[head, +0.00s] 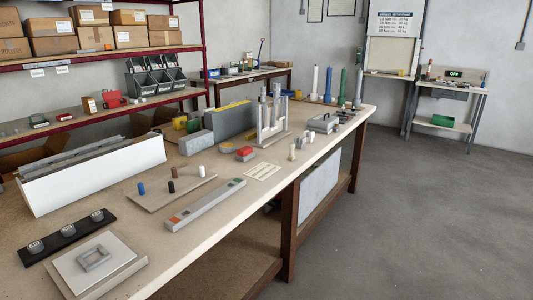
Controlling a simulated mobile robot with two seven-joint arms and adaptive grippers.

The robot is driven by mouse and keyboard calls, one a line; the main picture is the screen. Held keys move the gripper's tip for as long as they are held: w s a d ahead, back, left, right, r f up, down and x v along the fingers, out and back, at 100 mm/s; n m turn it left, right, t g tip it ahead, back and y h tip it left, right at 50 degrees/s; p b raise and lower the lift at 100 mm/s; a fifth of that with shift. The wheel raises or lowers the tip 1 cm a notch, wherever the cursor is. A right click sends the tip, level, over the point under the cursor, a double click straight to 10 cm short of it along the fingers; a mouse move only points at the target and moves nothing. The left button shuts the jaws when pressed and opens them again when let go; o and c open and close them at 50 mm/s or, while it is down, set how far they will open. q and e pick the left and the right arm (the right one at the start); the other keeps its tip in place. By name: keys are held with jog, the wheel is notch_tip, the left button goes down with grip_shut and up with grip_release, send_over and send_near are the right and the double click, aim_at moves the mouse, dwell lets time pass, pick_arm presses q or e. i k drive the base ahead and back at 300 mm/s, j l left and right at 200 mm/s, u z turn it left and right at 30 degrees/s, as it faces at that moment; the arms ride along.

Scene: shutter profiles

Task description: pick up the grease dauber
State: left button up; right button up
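I cannot tell for sure which thing is the grease dauber; the small items are too small to make out. Small pale upright pieces (292,153) stand near the front edge of the long workbench (215,226). A round tin (227,147) and a red-topped block (245,153) are left of them. A wooden board (172,192) further left bears a blue peg (142,188), a black peg (171,187) and a white peg (201,171). Neither of my grippers shows in the head view.
A long grey bar (205,205) and a white card (263,172) lie near the front edge. A white box of long profiles (95,177) and an upright grey fixture (272,120) stand behind. Coloured tubes (343,86) stand at the far end. The floor at right is clear.

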aim_at(291, 145)
jog(key=i+l+u, duration=0.15)
jog(key=u, duration=0.3)
jog(key=i+l+u, duration=0.1)
jog(key=l+u, duration=0.35)
jog(key=i+l+u, duration=0.1)
jog(key=l+u, duration=0.15)
jog(key=u, duration=0.2)
jog(key=l+u, duration=0.3)
jog(key=u, duration=0.15)
